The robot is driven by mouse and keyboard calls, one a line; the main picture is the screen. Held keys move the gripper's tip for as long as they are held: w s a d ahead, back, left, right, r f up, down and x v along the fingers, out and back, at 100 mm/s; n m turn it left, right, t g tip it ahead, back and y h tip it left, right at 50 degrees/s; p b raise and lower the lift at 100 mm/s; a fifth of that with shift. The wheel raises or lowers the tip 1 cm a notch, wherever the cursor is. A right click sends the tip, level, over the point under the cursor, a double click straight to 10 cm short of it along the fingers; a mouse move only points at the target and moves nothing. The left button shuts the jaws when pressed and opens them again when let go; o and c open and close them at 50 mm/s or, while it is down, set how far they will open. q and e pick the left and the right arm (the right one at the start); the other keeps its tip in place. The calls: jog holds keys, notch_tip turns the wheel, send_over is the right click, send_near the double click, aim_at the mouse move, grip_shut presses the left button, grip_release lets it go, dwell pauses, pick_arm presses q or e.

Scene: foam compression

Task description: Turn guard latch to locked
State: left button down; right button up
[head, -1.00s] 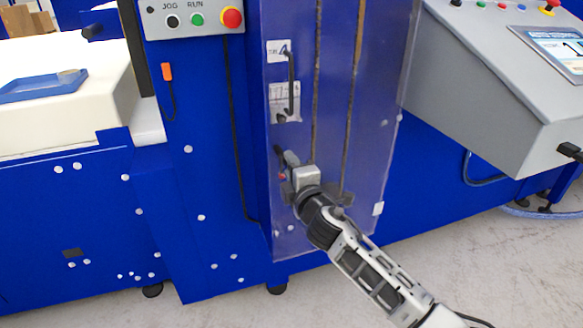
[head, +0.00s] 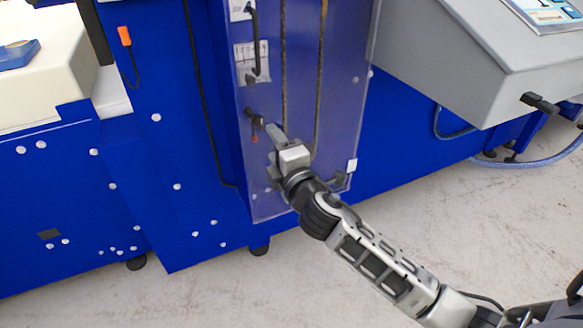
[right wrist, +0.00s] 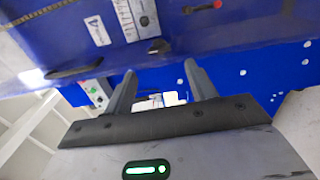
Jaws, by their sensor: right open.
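The clear guard door (head: 335,110) stands upright on the blue machine. A small dark latch lever with a red part (head: 254,122) is on its left side, below the black door handle (head: 257,45). In the right wrist view the dark lever and red spot (right wrist: 205,6) show at the top edge. My right gripper (head: 272,132) is just below and right of the latch, seemingly apart from it. In the right wrist view its two fingers (right wrist: 160,76) are spread with nothing gripped between them. The latch's exact angle is too small to tell. My left gripper is not in view.
A grey control console (head: 480,60) juts out at the right. An orange hanging switch (head: 125,37) is at the left. A blue tray (head: 15,54) lies on the cream machine top. The grey floor (head: 430,220) in front is clear.

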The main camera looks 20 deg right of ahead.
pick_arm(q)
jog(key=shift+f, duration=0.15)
pick_arm(e)
jog(key=s, duration=0.8)
jog(key=shift+s+d, duration=0.15)
jog(key=shift+s, duration=0.2)
pick_arm(q)
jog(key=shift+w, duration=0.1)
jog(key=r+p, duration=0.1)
jog(key=p, duration=0.3)
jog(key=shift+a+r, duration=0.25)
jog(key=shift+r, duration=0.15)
pick_arm(e)
jog(key=s+a+f+m+g+y, duration=0.1)
jog(key=s+a+f+m+g, duration=0.1)
jog(key=s+f+m, duration=0.4)
jog(key=s+a+f+m+g+y, duration=0.2)
jog(key=s+f+m+g, duration=0.3)
jog(key=s+m, duration=0.5)
jog(key=shift+a+f, duration=0.35)
jog(key=shift+f, duration=0.55)
